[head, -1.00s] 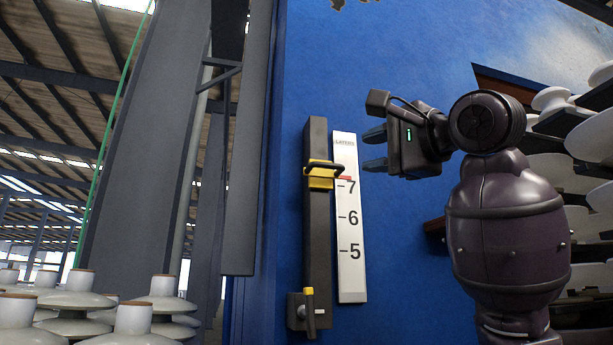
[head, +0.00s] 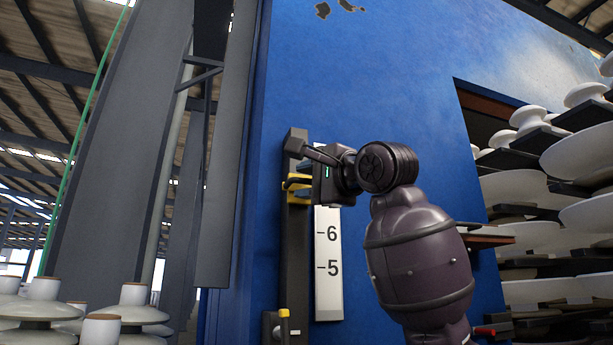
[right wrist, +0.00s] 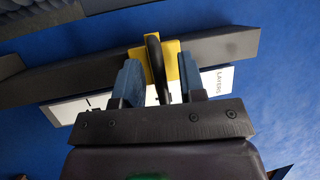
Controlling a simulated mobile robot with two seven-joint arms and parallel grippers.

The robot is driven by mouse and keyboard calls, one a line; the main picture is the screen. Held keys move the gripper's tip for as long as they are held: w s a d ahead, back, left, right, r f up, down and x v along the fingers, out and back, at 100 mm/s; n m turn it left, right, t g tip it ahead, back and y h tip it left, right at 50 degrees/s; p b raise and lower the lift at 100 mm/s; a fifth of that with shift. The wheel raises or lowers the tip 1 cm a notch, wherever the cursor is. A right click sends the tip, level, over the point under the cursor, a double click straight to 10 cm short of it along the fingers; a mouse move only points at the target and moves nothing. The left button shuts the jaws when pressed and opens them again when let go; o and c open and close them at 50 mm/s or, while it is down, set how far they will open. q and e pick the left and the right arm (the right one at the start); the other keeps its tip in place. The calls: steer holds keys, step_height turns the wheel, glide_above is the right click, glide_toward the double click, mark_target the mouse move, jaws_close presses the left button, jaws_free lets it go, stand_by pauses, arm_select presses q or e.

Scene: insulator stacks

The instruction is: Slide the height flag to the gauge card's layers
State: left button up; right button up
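The height flag, a yellow slider with a black loop handle, sits on a dark upright rail (head: 292,250) high on the blue wall. Its yellow part (head: 297,199) is partly covered by my right gripper in the head view. In the right wrist view the flag (right wrist: 173,62) lies between the two blue fingers of my right gripper (right wrist: 161,82). The fingers stand apart, one on each side of the handle, with gaps visible. The white gauge card (head: 328,255) shows 6 and 5; my right gripper (head: 303,178) hides its upper part. My left gripper is out of view.
A small yellow-topped lever (head: 283,320) is at the rail's foot. Shelves of white insulator discs (head: 570,215) stand to the right, and insulator stacks (head: 38,310) at lower left. A grey steel column (head: 120,150) rises on the left.

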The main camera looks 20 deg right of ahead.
steer(key=shift+w+a, duration=0.15)
steer(key=shift+w, duration=0.1)
jaws_close()
steer(key=shift+f+b, duration=0.55)
steer(key=shift+f, duration=0.15)
step_height(320, 180, down, 6)
steer(key=b, duration=0.3)
steer(key=shift+r, duration=0.3)
steer(key=shift+s, duration=0.1)
